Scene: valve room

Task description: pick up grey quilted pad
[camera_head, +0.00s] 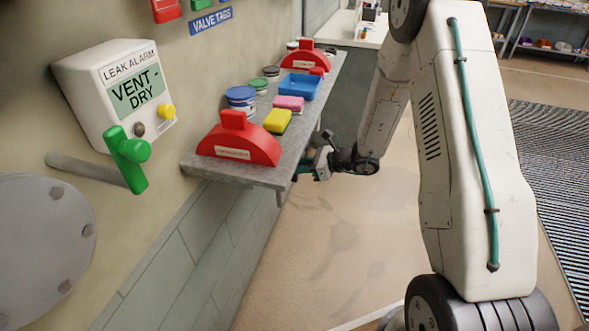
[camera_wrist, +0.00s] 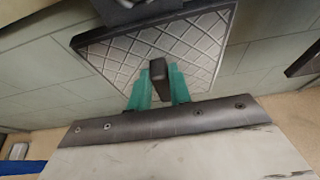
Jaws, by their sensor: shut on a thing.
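In the wrist view a grey quilted pad (camera_wrist: 205,38), with a pale crossed-line pattern and a dark border, lies in front of the green-grey panelled wall. A short dark block stands out near its middle. My gripper (camera_wrist: 160,72) has its two teal fingers on either side of that block, shut on it. In the head view my gripper (camera_head: 322,160) is low beside the front edge of the shelf. The pad cannot be made out there. Whether the pad touches the wall is not clear.
The grey shelf (camera_head: 234,174) holds red covers (camera_head: 240,142), a yellow sponge (camera_head: 278,120), a pink sponge (camera_head: 289,104), a blue tray (camera_head: 300,86) and tins. A leak alarm box (camera_head: 118,95) and green lever (camera_head: 128,158) are at left. Floor right of the shelf is clear.

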